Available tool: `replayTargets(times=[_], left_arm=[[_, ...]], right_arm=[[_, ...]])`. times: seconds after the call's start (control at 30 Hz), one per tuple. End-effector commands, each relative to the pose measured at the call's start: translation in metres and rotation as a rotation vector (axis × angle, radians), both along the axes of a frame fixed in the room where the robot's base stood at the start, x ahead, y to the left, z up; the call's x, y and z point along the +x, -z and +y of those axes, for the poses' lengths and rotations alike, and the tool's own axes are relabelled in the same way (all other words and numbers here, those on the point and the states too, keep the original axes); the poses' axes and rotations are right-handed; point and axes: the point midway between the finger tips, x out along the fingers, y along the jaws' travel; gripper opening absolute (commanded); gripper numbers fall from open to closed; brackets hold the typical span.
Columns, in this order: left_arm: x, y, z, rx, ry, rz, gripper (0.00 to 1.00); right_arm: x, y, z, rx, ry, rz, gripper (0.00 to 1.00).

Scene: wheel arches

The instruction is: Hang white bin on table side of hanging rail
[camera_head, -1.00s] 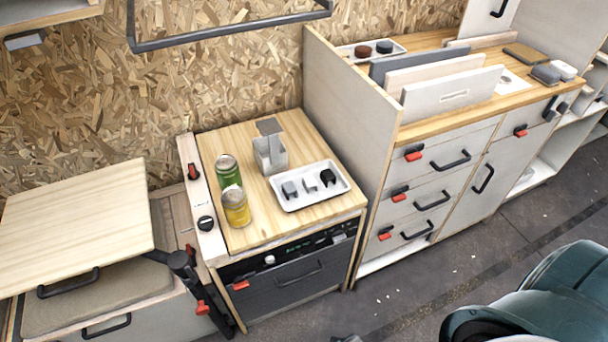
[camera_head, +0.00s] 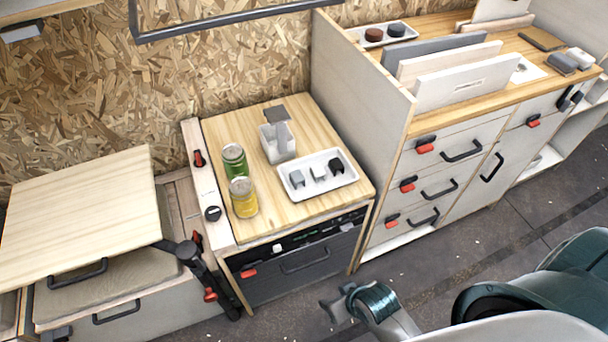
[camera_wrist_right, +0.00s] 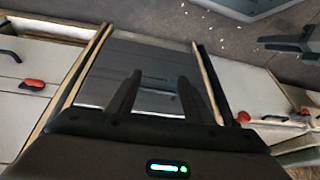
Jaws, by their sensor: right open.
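A small pale box (camera_head: 286,150), which looks like the white bin, stands upright on the low wooden table top (camera_head: 240,120), behind a white tray. A dark bar that looks like the hanging rail (camera_head: 225,22) runs across the wall at the top of the head view, partly cut off. My right gripper (camera_head: 334,309) is low in front of the cabinet, well away from the bin. In the right wrist view its two fingers (camera_wrist_right: 158,85) are apart with nothing between them.
The white tray (camera_head: 298,190) holds several small blocks. A green can (camera_head: 234,160) and a yellow can (camera_head: 243,198) stand left of it. A tall pale panel (camera_head: 355,110) separates this table from the higher counter (camera_head: 440,110). Floor in front is open.

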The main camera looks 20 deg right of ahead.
Motion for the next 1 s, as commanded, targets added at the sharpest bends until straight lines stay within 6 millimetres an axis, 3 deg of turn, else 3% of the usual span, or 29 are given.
replayTargets(times=[0.03,0.1,0.27,0.5,0.6,0.77,0.9,1.0], left_arm=[[0.000,-0.003,-0.001,-0.003,0.002,-0.007,0.31],[0.000,-0.004,-0.003,-0.006,0.004,-0.015,0.31],[0.000,-0.006,-0.005,-0.011,0.006,-0.031,0.31],[0.000,-0.007,-0.007,-0.014,0.008,-0.042,0.31],[0.000,-0.007,-0.007,-0.015,0.008,-0.044,0.31],[-0.001,-0.008,-0.007,-0.016,0.009,-0.046,0.31],[-0.001,-0.008,-0.007,-0.016,0.009,-0.046,0.31],[-0.001,-0.008,-0.007,-0.016,0.009,-0.046,0.31]], right_arm=[[0.002,-0.023,0.005,0.035,0.013,-0.013,0.47],[0.007,-0.051,0.018,0.109,0.039,-0.034,0.47],[0.029,-0.101,0.058,0.358,0.121,-0.094,0.47],[0.074,-0.172,0.118,0.871,0.316,-0.142,0.47],[0.099,-0.205,0.132,1.138,0.443,-0.132,0.47],[0.141,-0.248,0.129,1.571,0.694,-0.063,0.47],[0.181,-0.266,0.101,1.934,0.963,0.034,0.47],[0.206,-0.265,0.072,2.170,1.177,0.113,0.47]])
